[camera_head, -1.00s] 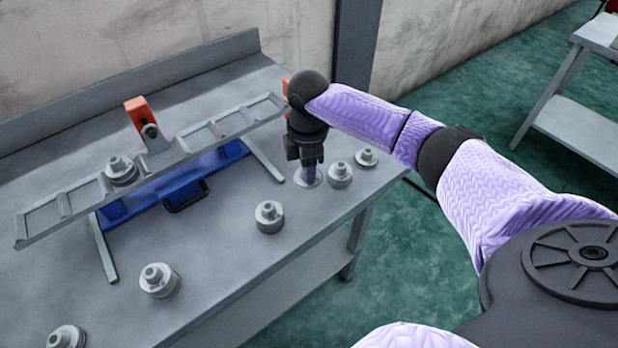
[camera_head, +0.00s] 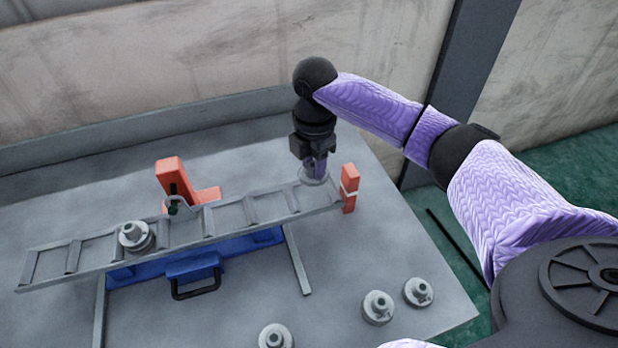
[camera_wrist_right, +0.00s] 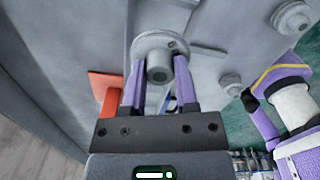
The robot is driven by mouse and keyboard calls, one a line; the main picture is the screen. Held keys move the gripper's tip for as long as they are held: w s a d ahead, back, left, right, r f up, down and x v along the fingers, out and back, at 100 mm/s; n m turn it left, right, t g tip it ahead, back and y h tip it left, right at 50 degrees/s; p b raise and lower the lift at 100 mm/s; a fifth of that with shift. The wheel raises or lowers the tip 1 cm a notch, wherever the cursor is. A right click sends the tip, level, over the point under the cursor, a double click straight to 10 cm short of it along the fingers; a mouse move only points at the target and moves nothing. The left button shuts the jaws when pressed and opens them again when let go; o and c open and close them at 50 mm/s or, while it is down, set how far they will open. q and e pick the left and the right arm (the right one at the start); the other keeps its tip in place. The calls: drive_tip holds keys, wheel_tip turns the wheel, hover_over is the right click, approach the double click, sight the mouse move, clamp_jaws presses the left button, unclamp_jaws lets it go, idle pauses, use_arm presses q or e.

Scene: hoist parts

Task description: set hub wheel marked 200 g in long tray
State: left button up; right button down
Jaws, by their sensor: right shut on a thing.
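The long tray (camera_head: 230,220) is a grey ladder-like beam with several compartments, above a blue base (camera_head: 240,245). My right gripper (camera_head: 314,166) is shut on a grey hub wheel (camera_head: 313,179) over the tray's right end compartment. I cannot tell whether this wheel touches the tray. The right wrist view shows the wheel's flange and hub (camera_wrist_right: 158,44) between the purple fingers (camera_wrist_right: 160,80). Another hub wheel (camera_head: 136,237) sits in a left compartment of the tray. No weight marks are legible. My left gripper is out of view.
More hub wheels (camera_head: 378,307) stand at the table's front right. An orange block (camera_head: 349,188) stands at the tray's right end. An orange bracket (camera_head: 185,185) rises behind its middle. The grey table (camera_head: 370,245) is clear right of the tray.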

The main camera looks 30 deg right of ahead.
sight(313, 195)
wheel_tip(313, 195, down, 6)
drive_tip(key=shift+a+f+b, duration=0.1)
drive_tip(key=shift+b, duration=0.75)
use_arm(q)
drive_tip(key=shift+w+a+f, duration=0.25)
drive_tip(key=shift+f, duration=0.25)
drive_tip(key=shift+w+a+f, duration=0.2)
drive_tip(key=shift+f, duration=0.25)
use_arm(e)
drive_tip(key=shift+c, duration=1.9)
unclamp_jaws()
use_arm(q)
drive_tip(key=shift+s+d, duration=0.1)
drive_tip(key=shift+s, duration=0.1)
use_arm(e)
wheel_tip(313, 195, up, 12)
drive_tip(key=p, duration=0.4)
drive_tip(key=shift+f, duration=0.25)
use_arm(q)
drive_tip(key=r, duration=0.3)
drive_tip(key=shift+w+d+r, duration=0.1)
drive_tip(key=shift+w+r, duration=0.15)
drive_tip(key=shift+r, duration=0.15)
use_arm(e)
drive_tip(key=shift+r, duration=0.45)
